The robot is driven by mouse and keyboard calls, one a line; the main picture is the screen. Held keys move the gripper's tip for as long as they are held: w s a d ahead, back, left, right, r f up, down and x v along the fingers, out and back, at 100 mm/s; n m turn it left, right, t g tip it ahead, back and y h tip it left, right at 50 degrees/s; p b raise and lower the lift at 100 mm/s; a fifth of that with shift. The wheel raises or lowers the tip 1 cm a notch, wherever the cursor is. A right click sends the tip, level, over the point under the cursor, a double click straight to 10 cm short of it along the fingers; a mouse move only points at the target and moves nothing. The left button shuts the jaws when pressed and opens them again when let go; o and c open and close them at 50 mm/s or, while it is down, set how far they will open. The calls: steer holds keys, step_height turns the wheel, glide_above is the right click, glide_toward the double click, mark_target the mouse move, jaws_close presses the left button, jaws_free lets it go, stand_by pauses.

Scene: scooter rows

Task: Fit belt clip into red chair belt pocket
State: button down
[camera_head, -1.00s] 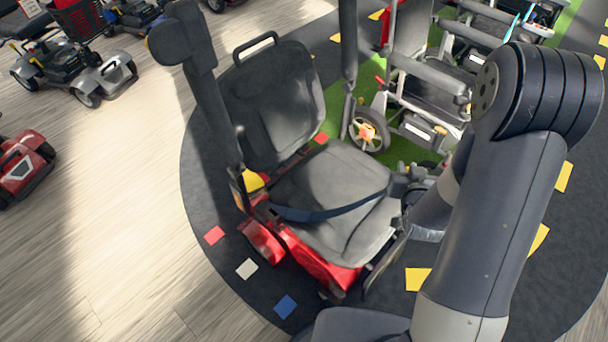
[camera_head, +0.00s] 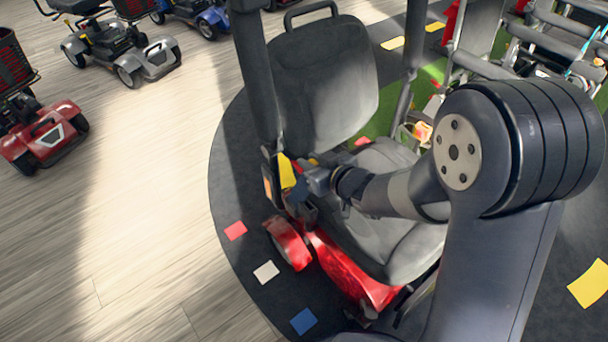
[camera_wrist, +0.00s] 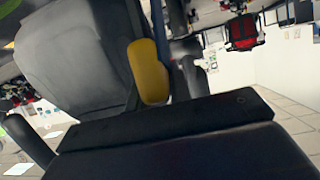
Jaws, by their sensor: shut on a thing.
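The red chair (camera_head: 340,262) has a grey seat and a tall grey backrest (camera_head: 322,85). A yellow piece (camera_head: 286,170), which looks like the belt pocket, stands at the chair's left side, by the seat's rear corner. It also shows large in the wrist view (camera_wrist: 147,72). My gripper (camera_head: 310,181) is just right of the yellow piece and close to it; I cannot tell whether they touch. It is shut on the belt clip, which is mostly hidden. Dark blue belt (camera_head: 298,191) shows beside the gripper, and a blue strip (camera_wrist: 189,68) shows right of the yellow piece in the wrist view.
A dark upright post (camera_head: 262,75) rises left of the backrest. Another wheelchair (camera_head: 480,62) stands behind at the right. A red scooter (camera_head: 45,135) and a grey scooter (camera_head: 135,60) are at the far left. The wooden floor (camera_head: 160,200) left of the chair is clear.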

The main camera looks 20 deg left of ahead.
steer(key=shift+n+g, duration=0.3)
steer(key=shift+g, duration=0.1)
steer(key=shift+s+a+f+b, duration=0.15)
steer(key=shift+a+f+b, duration=0.1)
steer(key=shift+f+b, duration=0.75)
steer(key=shift+s+a+f+b, duration=0.2)
steer(key=shift+a+f+b, duration=0.1)
steer(key=shift+f+b, duration=0.75)
steer(key=shift+s+a+f+b, duration=0.15)
steer(key=shift+a+f+b, duration=0.1)
steer(key=shift+f+b, duration=0.75)
steer(key=shift+f+b, duration=0.3)
steer(key=shift+b, duration=1.05)
steer(key=shift+r+b, duration=0.25)
steer(key=shift+b, duration=0.25)
steer(key=shift+p, duration=0.45)
steer(key=shift+f+b, duration=0.25)
steer(key=shift+b, duration=0.05)
steer(key=shift+f+b, duration=1.7)
steer(key=shift+f, duration=0.55)
steer(key=shift+f, duration=0.2)
